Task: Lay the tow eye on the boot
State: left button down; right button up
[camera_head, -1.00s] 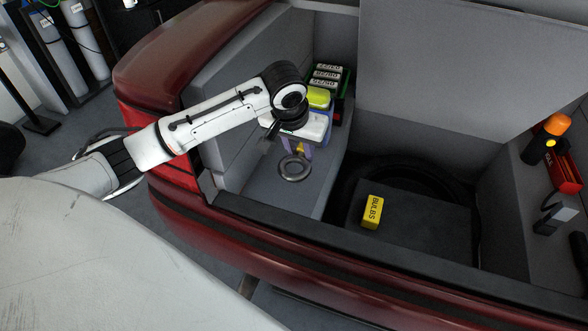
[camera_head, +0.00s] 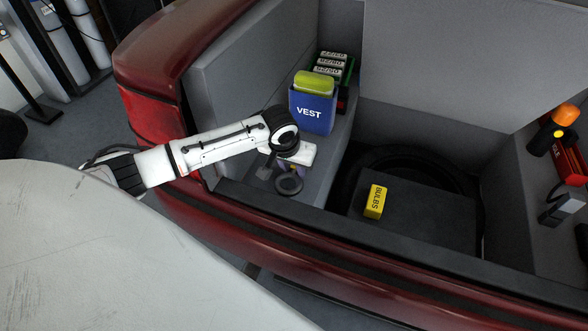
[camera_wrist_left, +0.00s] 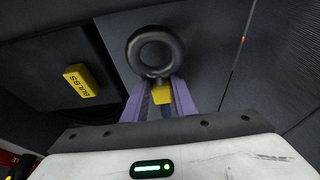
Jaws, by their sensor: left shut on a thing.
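The tow eye, a dark ring (camera_head: 289,185), shows below my left gripper (camera_head: 290,170), over the left ledge of the open boot (camera_head: 325,165). In the left wrist view the ring (camera_wrist_left: 155,50) stands out beyond the two purple fingers (camera_wrist_left: 161,98). My left gripper is shut on the tow eye; a yellow piece shows between the fingers, and the shank is mostly hidden. I cannot tell whether the ring touches the ledge. My right gripper is not in view.
A yellow BULBS box (camera_head: 375,201) lies on the dark boot floor panel (camera_head: 430,225). The boot's front sill (camera_head: 300,220) is close to my gripper. An orange-topped torch (camera_head: 548,132) stands at right.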

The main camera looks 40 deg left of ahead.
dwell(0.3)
pick_arm(q)
jog(key=shift+f, duration=0.55)
jog(key=shift+w, duration=0.1)
jog(key=c, duration=1.5)
grip_release()
jog(key=shift+o, duration=0.2)
jog(key=shift+r, duration=0.25)
jog(key=p+v, duration=0.2)
jog(key=v, duration=1)
jog(key=shift+r, duration=0.35)
